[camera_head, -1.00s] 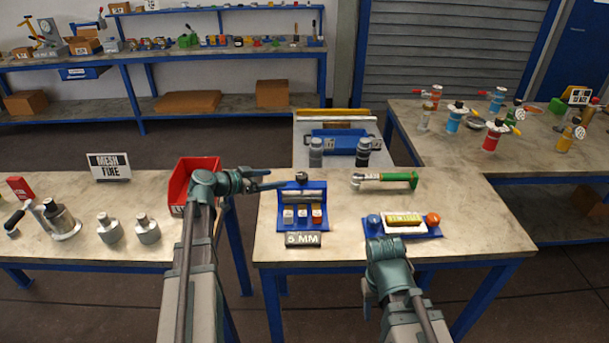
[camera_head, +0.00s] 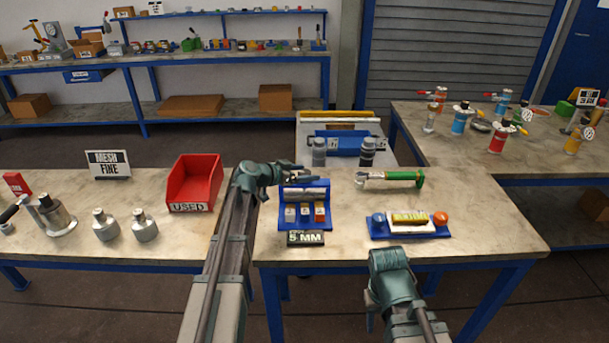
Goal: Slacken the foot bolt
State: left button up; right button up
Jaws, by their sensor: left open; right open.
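I cannot pick out a foot bolt in the head view. A tool with a green handle and metal head (camera_head: 392,179) lies on the middle table, apart from both grippers. My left gripper (camera_head: 292,168) is open, pointing right, just above the back of a blue rack (camera_head: 324,210). The rack holds a grey cylinder (camera_head: 304,193) and several small blocks, with a "5 MM" sign (camera_head: 305,238) in front. My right gripper (camera_head: 387,254) is open at the table's front edge, its fingertips hard to see. It is in front of a blue tray (camera_head: 410,234).
A red bin marked "USED" (camera_head: 194,183) stands left of my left arm. Grey metal weights (camera_head: 106,226) stand on the left table. Colored flanged vessels (camera_head: 461,120) stand on the right table. The middle table's right part is clear.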

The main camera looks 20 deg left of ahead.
pick_arm(q)
grip_shut()
dwell(0.4)
jog(key=shift+s, duration=0.1)
